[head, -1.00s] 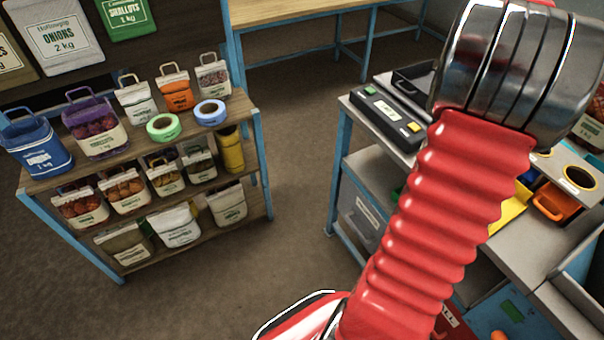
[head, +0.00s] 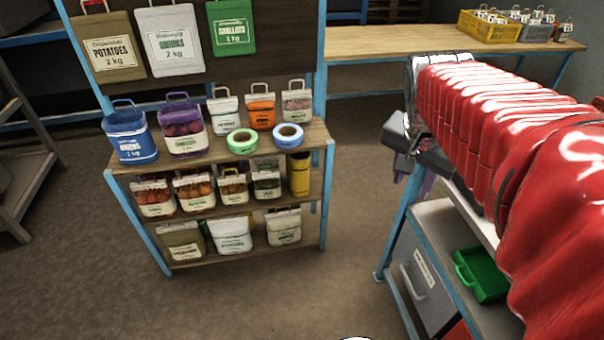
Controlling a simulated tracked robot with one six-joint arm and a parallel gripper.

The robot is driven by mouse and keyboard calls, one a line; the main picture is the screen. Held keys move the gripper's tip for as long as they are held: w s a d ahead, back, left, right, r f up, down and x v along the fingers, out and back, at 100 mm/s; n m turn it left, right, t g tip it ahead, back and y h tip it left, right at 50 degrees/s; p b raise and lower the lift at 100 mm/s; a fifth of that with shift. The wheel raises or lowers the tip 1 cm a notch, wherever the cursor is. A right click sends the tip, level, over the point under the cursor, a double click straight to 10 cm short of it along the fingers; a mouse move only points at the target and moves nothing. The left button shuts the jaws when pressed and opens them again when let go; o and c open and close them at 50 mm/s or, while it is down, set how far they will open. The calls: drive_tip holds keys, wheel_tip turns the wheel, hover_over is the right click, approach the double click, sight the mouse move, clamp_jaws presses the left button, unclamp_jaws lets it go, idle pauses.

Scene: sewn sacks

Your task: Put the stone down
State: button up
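I cannot make out a stone in the head view. My red sleeved arm reaches in from the right edge. My gripper (head: 410,165) is at its far end, below the metal cuff, above the back left corner of the grey workbench on the right. Only dark grey parts and small purplish tips of it show. The arm and cuff hide much of it, so I cannot tell whether it is open or shut, or whether it holds anything.
A wooden table (head: 400,42) stands behind. Floor between shelf and workbench is clear.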

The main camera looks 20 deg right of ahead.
drive_tip(key=s+a+f+n+t+y, duration=0.1)
drive_tip(key=s+a+n, duration=0.1)
drive_tip(key=a+n, duration=0.4)
drive_tip(key=s+a+f+n+t+y, duration=0.1)
drive_tip(key=a+n, duration=0.5)
drive_tip(key=a, duration=0.7)
drive_tip(key=shift+s+a+f+t+y, duration=0.15)
drive_tip(key=shift+s+f+t+y, duration=0.15)
drive_tip(key=shift+s+t+y, duration=0.45)
drive_tip(key=shift+s+h, duration=0.15)
drive_tip(key=shift+h, duration=0.1)
drive_tip(key=shift+c, duration=0.7)
